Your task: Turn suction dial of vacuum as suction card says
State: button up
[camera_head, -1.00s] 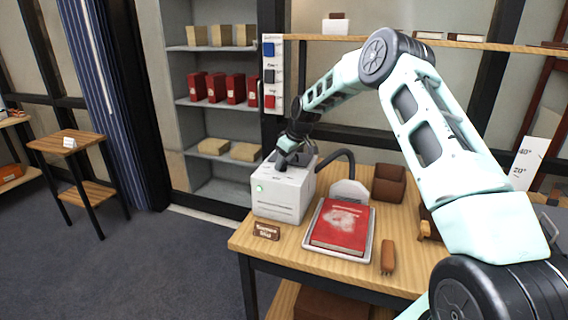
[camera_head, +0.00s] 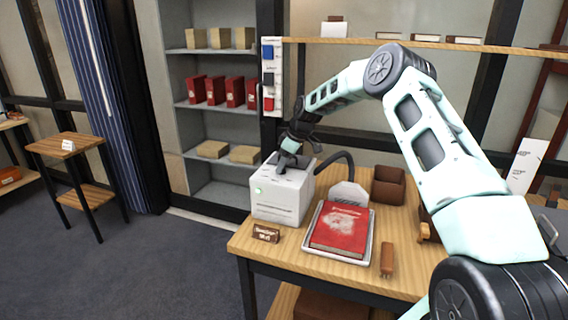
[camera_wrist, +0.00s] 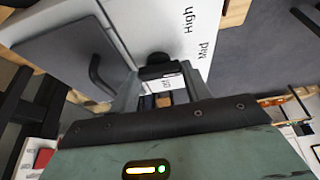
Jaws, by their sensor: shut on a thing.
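The vacuum (camera_head: 281,201) is a white box with a green light on the left part of the wooden table. My gripper (camera_head: 284,164) points down onto its top and hides the dial in the head view. In the wrist view, my gripper (camera_wrist: 160,82) is shut on the black suction dial (camera_wrist: 155,59), beside the printed words "High" and "Mid" on the white vacuum top (camera_wrist: 120,22). A third label between the fingers is partly hidden. The suction card (camera_head: 265,233) is a small brown sign in front of the vacuum; its lettering is too small to read surely.
A red book (camera_head: 340,229) with a pale patch lies in a white tray (camera_head: 311,247) right of the vacuum. A black hose (camera_head: 344,160) arches to a pale nozzle (camera_head: 347,194). A brown box (camera_head: 388,185) and a brown-handled tool (camera_head: 387,260) are further right.

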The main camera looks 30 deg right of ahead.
jog(key=o, duration=1)
jog(key=b+v, duration=0.3)
jog(key=v, duration=1.4)
jog(key=shift+r, duration=0.2)
jog(key=shift+d, duration=0.1)
